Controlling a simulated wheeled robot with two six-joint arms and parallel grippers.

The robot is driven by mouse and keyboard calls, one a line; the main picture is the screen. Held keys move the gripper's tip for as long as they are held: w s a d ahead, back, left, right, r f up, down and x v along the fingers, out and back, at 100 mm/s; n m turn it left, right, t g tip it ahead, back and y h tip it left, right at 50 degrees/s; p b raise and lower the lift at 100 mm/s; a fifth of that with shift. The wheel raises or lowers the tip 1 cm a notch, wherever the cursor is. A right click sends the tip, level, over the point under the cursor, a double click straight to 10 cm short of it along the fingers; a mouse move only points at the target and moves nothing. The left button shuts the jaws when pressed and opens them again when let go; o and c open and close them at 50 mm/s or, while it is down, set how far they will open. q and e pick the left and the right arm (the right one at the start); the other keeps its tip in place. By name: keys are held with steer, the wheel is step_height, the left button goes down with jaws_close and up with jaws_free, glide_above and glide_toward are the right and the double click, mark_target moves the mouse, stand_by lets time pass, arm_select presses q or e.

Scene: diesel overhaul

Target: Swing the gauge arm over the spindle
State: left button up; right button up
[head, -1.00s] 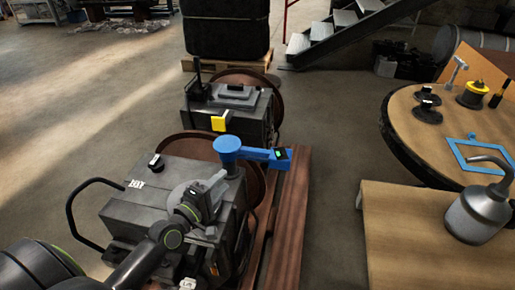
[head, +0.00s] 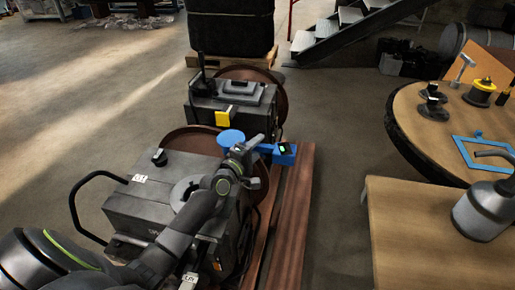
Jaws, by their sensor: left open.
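The blue gauge arm (head: 285,154) has a round blue hub (head: 230,137) on its left and a box with a small green display at its right end. It points right, out over the wooden pallet. The likely spindle is a grey round fitting (head: 184,190) on top of the near grey engine block (head: 150,215), partly covered by my left arm. My left gripper (head: 254,143) is open at the blue arm, between the hub and the box, and hides part of it. I cannot tell whether it touches the arm. My right gripper is out of view.
A black bent handle (head: 76,200) sticks out at the left. On the right are a round wooden table (head: 425,125) and a wooden bench (head: 420,225) with a grey can (head: 482,212). Floor lies clear between.

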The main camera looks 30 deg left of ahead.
arm_select(q)
steer(key=shift+w, duration=0.2)
steer(key=shift+c, duration=0.3)
jaws_close()
